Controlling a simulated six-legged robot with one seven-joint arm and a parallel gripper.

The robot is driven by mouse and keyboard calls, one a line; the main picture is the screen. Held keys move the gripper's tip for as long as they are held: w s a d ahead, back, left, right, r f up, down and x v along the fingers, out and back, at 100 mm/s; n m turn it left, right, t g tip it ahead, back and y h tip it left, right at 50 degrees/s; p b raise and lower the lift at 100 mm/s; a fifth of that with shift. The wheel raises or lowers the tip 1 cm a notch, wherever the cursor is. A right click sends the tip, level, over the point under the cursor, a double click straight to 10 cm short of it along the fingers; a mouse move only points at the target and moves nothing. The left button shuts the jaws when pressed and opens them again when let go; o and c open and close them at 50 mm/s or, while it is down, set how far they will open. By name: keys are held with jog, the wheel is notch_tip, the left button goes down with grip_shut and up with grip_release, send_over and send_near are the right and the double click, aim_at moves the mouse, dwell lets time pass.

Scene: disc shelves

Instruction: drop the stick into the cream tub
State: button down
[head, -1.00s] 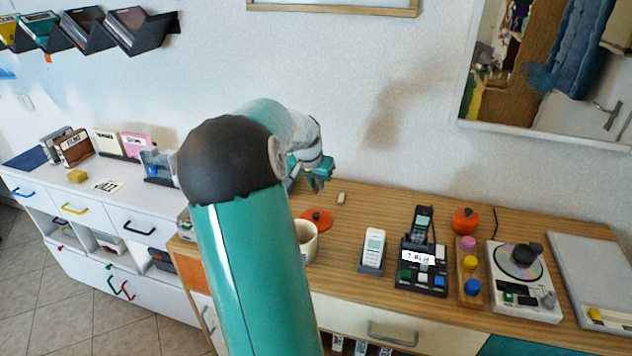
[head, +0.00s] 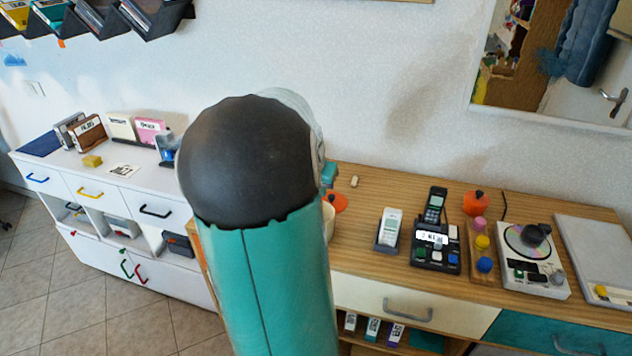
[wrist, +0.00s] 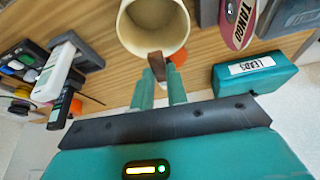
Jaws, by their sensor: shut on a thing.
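The cream tub (wrist: 125,32) is open at the top and stands on the wooden counter in the wrist view. In the head view only a sliver of the tub (head: 329,222) shows beside my arm. My gripper (wrist: 159,76) has its two teal fingers shut on a short brown stick (wrist: 156,62). The stick's end overlaps the tub's near rim in the wrist view; I cannot tell its height above it. My arm hides the gripper and the stick in the head view.
An orange lid (head: 338,203) lies by the tub. A white phone (head: 391,228) and a black phone (head: 435,206) stand to the right. A white cabinet (head: 45,166) is at left.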

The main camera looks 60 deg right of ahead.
jog(key=shift+d+f, duration=0.1)
jog(key=shift+f, duration=2)
jog(key=c, duration=1.3)
grip_release()
jog(key=shift+r, duration=0.1)
jog(key=v, duration=1.3)
jog(key=shift+r, duration=0.3)
